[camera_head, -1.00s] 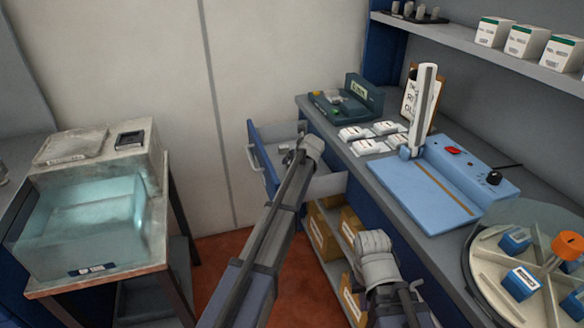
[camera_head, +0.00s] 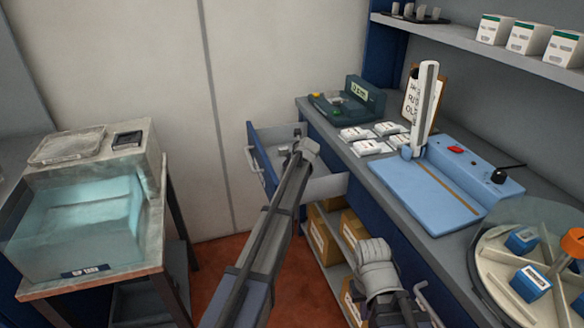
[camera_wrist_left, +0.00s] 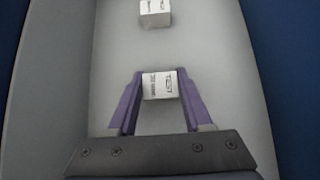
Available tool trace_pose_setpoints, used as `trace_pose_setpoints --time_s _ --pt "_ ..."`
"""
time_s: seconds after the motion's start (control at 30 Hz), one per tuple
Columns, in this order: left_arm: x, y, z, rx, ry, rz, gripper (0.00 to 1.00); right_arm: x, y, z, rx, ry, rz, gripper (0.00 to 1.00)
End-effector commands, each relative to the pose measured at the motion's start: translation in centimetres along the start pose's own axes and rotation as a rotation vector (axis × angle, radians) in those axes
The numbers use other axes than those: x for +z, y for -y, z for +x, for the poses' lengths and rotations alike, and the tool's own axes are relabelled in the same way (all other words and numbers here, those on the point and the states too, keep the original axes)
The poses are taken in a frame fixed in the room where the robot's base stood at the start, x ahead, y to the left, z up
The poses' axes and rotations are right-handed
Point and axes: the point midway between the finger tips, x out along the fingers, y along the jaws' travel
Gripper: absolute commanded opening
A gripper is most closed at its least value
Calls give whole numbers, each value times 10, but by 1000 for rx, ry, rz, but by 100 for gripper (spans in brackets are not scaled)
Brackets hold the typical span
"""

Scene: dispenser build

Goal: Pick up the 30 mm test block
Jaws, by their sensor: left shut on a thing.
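A pale metal cube with dark printing, a test block (camera_wrist_left: 160,84), sits between the purple fingers of my left gripper (camera_wrist_left: 158,90) in the left wrist view. The fingers touch both sides and are shut on it. Its size marking is too small to read. A second, similar block (camera_wrist_left: 155,13) lies farther along the grey drawer floor, apart from the gripper. In the head view my left arm reaches into the open blue drawer (camera_head: 262,158), and its wrist largely hides the fingers. My right gripper (camera_head: 398,300) is low in front of the bench; its finger opening cannot be made out.
Drawer walls stand close on both sides of my left gripper. A water tank (camera_head: 75,235) stands left. Cardboard boxes (camera_head: 322,238) sit under the bench.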

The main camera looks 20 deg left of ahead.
Motion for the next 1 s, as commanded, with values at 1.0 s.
trace_pose_setpoints --time_s 1.0 --pt "8 0 -8 0 0 0 0 1 -1 -12 0 0 0 0"
